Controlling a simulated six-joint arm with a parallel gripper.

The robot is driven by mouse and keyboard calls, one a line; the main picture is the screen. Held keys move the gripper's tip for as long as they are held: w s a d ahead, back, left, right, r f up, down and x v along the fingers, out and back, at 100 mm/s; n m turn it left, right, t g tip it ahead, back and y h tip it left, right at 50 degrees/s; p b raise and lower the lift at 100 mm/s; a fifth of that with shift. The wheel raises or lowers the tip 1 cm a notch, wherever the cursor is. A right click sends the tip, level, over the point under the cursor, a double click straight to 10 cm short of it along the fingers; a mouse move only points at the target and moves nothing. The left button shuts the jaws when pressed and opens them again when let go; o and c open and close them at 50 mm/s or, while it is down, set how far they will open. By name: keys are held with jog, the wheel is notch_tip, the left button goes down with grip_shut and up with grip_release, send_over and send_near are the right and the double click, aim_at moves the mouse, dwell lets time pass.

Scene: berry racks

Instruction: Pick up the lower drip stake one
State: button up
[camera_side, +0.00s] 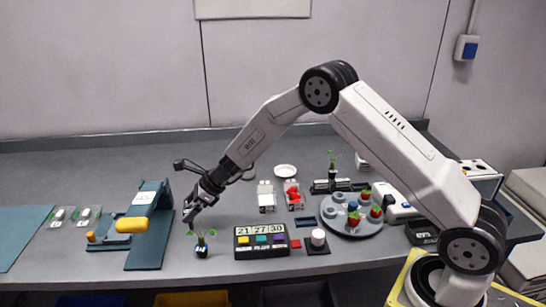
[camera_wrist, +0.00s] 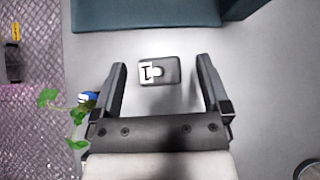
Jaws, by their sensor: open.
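A small dark block (camera_wrist: 172,70) with a white patch bearing a dark mark like a "1" lies on the grey bench; it looks like the drip stake, but I cannot tell for sure. In the wrist view it sits between and a little beyond the fingers of my gripper (camera_wrist: 162,88), with clear space on both sides. My gripper (camera_side: 190,212) is open and empty, pointing down over the bench in the side view. The block cannot be made out in the side view.
A small potted seedling (camera_side: 201,249) stands just in front of my gripper; its leaves show at left in the wrist view (camera_wrist: 52,98). A teal stand (camera_side: 150,238) with a yellow roller (camera_side: 132,225) is to the left. A number display (camera_side: 261,240) stands to the right.

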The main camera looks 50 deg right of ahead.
jog(key=shift+x, duration=1.4)
grip_shut()
